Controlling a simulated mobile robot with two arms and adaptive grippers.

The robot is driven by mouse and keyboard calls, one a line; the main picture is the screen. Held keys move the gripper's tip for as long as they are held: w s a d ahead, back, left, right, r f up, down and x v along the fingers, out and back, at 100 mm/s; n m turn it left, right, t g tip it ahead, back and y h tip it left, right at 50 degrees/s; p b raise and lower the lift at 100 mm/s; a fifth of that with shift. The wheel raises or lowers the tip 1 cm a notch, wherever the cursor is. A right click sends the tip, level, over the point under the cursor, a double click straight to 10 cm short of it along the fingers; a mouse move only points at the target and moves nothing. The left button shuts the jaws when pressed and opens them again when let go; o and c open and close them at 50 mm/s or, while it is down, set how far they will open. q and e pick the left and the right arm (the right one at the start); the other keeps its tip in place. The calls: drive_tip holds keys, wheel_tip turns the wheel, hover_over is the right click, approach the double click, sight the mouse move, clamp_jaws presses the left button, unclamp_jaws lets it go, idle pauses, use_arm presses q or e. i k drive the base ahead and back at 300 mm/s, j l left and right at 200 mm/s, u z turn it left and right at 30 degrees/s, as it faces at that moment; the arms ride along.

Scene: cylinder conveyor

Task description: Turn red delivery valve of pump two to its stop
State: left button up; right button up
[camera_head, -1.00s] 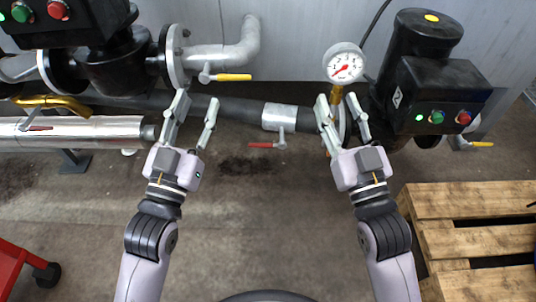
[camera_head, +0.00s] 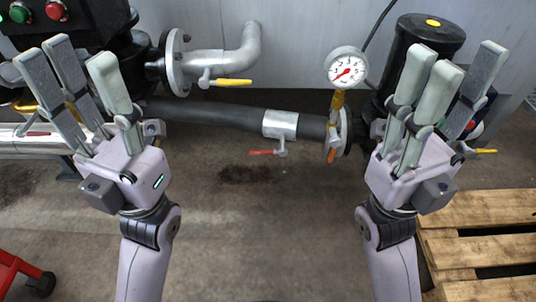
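A small red valve handle (camera_head: 263,152) hangs below a silver valve body (camera_head: 281,124) on the dark pipe between the two pumps. It points left, roughly along the pipe. My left gripper (camera_head: 76,65) is raised at the left, fingers apart and empty, in front of the left pump. My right gripper (camera_head: 458,68) is raised at the right, fingers apart and empty, in front of the right pump (camera_head: 432,30). It hides most of that pump's control box. Neither gripper touches the handle. I cannot read any pump number.
A pressure gauge (camera_head: 346,69) stands on a yellow fitting right of the valve, with an orange handle (camera_head: 331,155) below. A yellow handle (camera_head: 231,82) is on the upper grey pipe. A wooden pallet (camera_head: 480,209) lies lower right. The middle floor is clear.

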sight(283, 152)
drive_tip(key=i+j, duration=0.1)
drive_tip(key=j, duration=0.75)
drive_tip(key=j+z, duration=0.75)
drive_tip(key=j, duration=0.15)
drive_tip(key=j+z, duration=0.4)
drive_tip(key=i+j+z, duration=0.2)
drive_tip(key=z, duration=0.15)
drive_tip(key=i+j+z, duration=0.1)
drive_tip(key=j+z, duration=0.2)
